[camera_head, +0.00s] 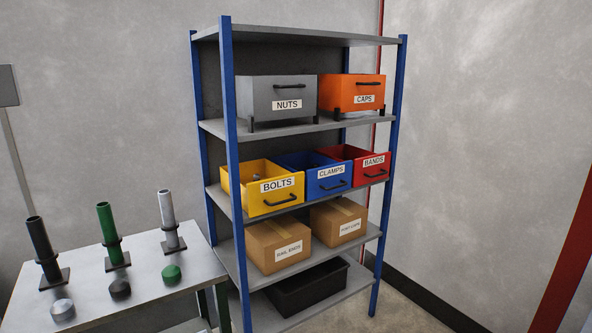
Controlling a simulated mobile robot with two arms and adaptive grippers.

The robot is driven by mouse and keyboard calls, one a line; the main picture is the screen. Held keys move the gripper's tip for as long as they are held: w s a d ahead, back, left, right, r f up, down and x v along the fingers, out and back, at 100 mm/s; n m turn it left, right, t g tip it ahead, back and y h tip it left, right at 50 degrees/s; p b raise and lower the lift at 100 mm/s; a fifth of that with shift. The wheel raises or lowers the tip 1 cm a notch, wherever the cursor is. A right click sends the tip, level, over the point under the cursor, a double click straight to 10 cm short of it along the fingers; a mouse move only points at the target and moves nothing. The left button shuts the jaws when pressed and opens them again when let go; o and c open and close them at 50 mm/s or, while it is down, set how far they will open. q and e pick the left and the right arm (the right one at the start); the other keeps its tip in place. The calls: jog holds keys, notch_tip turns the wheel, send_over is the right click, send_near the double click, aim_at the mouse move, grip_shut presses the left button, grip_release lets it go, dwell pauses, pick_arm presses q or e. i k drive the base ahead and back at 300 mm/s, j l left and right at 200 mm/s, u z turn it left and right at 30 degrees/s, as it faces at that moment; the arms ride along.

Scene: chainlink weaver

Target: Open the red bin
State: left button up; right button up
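The red bin (371,169) is labelled BANDS and has a dark handle on its front. It sits at the right end of the middle shelf of a blue-posted shelving unit, beside the blue CLAMPS bin (328,179). Its top looks open at the back left, but most of its inside is hidden from this angle. Neither of my grippers is in view.
The yellow BOLTS bin (268,193) is on the same shelf. Grey NUTS (276,92) and orange CAPS (352,89) bins stand above. Cardboard boxes (278,246) and a black tub (305,290) are below. A table (150,262) with upright posts stands left.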

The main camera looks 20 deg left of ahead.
aim_at(368, 166)
jog(key=u, duration=0.2)
jog(key=i+u, duration=0.2)
jog(key=i, duration=1)
